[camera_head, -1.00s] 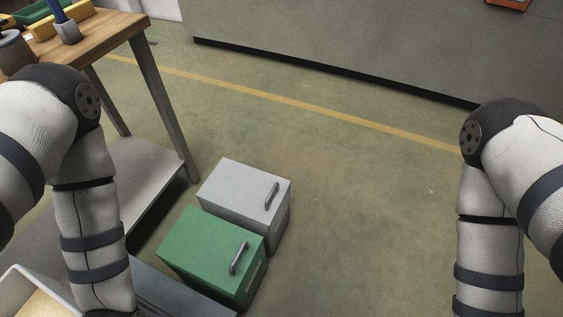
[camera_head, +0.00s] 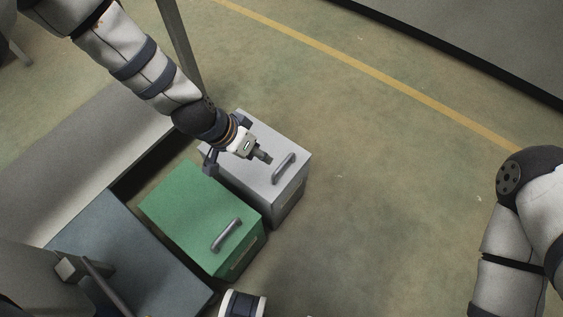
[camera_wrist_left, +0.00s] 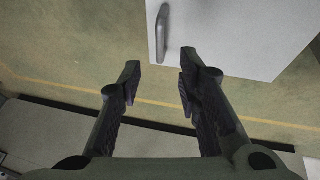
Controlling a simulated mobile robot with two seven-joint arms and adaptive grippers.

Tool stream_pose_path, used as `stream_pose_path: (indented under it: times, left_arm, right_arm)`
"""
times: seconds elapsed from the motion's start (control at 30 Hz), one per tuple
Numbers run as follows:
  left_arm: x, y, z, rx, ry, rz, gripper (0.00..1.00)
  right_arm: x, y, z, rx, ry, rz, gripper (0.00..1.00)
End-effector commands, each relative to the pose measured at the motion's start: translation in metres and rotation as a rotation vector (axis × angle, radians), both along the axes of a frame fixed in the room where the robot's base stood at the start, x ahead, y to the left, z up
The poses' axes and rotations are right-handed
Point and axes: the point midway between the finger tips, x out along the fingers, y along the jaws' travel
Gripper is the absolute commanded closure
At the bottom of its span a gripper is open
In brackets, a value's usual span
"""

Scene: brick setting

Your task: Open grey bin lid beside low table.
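The grey bin (camera_head: 268,152) stands on the floor with its lid down. A dark grey bar handle (camera_head: 284,168) lies on the right part of the lid. My left gripper (camera_head: 264,158) is over the lid, a little left of the handle. In the left wrist view the same gripper (camera_wrist_left: 158,80) has its two fingers spread with nothing between them. The grey lid (camera_wrist_left: 240,35) and its handle (camera_wrist_left: 162,32) show beyond the fingertips there. Any gap between fingers and lid is hard to judge.
A green bin (camera_head: 190,210) with a similar handle (camera_head: 226,234) stands right in front of the grey one. A blue-grey surface (camera_head: 120,250) lies left of it, and a low grey shelf (camera_head: 75,165) further left. The floor right of the bins is clear.

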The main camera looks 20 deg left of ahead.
Motion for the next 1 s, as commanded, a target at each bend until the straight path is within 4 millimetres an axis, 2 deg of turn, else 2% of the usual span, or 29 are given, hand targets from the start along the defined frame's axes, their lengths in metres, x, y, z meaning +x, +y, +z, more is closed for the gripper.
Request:
stream_pose_path:
  times: [0.1,0.3,0.5,0.67,0.9,1.0]
  left_arm:
    - [0.006,-0.004,-0.013,-0.001,-0.005,-0.005,0.69]
    - [0.019,-0.02,-0.061,0.0,-0.002,-0.003,0.69]
    - [0.031,-0.033,-0.097,0.0,-0.003,-0.003,0.69]
    - [0.036,-0.037,-0.107,-0.001,-0.004,-0.003,0.69]
    - [0.036,-0.038,-0.106,-0.001,-0.005,-0.003,0.69]
    - [0.036,-0.038,-0.106,0.0,-0.005,-0.003,0.91]
  right_arm:
    - [-0.002,0.0,-0.004,0.0,0.007,0.0,0.51]
    - [-0.008,0.0,-0.016,0.0,0.025,0.0,0.51]
    - [-0.012,0.0,-0.025,0.0,0.038,0.0,0.51]
    - [-0.013,0.0,-0.028,0.0,0.041,0.0,0.51]
    - [-0.012,0.0,-0.027,0.0,0.04,0.0,0.51]
    - [-0.012,0.0,-0.027,0.0,0.04,0.0,0.51]
